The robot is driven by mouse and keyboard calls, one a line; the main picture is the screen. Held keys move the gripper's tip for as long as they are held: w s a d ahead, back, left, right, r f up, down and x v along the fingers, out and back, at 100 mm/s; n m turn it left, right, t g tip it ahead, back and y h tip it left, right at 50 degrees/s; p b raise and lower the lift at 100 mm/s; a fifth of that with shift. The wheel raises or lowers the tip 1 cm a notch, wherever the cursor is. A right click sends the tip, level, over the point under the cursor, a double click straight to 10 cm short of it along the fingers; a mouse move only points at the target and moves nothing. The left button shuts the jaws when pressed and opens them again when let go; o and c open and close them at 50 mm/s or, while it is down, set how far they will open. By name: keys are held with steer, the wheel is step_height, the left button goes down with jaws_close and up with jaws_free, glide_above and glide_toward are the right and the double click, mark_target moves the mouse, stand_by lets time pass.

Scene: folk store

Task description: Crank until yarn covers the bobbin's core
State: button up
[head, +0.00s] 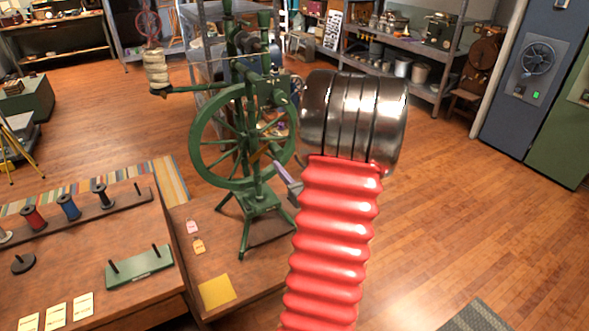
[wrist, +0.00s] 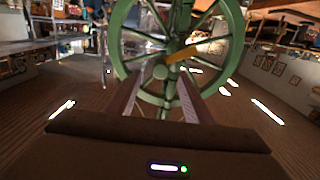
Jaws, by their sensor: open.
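A green spinning wheel (head: 193,140) stands on a low wooden stand, and its wheel also fills the top of the wrist view (wrist: 236,50). A cream yarn bundle (head: 155,70) sits on an arm at its upper left, with a thin strand running right toward the dark flyer and bobbin area (head: 250,42). How much yarn covers the core is too small to tell. A yellow-orange handle (wrist: 181,54) shows near the hub. My gripper (wrist: 160,80) is open and empty, its fingers pointing at the wheel below the handle. In the head view my arm hides most of the gripper (head: 287,178).
A wooden bench (head: 90,262) at left holds several spools, including a red one (head: 34,218) and a blue one (head: 69,207), and a green pegged block (head: 139,267). Tags and a yellow card (head: 216,291) lie by the wheel. Open floor lies at right.

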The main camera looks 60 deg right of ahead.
mark_target(280, 154)
steer(key=shift+x, duration=4.3)
steer(key=shift+w, duration=0.1)
steer(key=shift+c, duration=0.4)
steer(key=c, duration=0.8)
steer(key=shift+c, duration=1)
